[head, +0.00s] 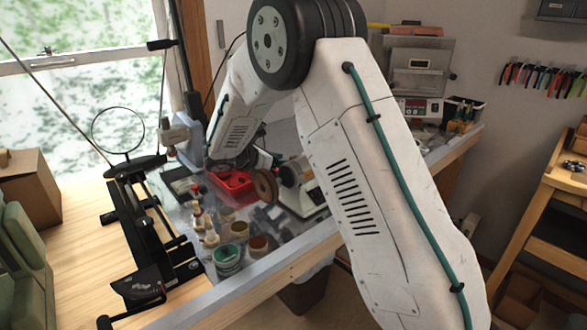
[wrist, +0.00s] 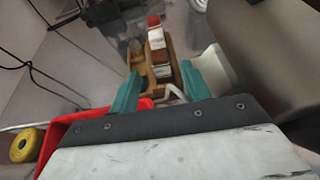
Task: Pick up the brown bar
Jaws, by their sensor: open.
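In the wrist view my gripper (wrist: 161,72) is open, with one teal finger on each side of a narrow wooden holder (wrist: 146,72). A row of small blocks sits along this holder, red at the far end, then a whitish one, then a brown bar (wrist: 160,58) nearest the fingertips. The brown bar appears between the two fingers in the picture; whether they touch it or how far above it they are, I cannot tell. In the head view my arm covers much of the bench, and I cannot make out the bar or the fingers clearly.
A red tray (head: 232,184) lies on the bench; its edge (wrist: 60,132) is beside my gripper in the wrist view. A yellow roll (wrist: 26,145) is at left. Jars (head: 227,257) and small bottles stand at the bench front. A grey rounded body (wrist: 265,50) is close at right.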

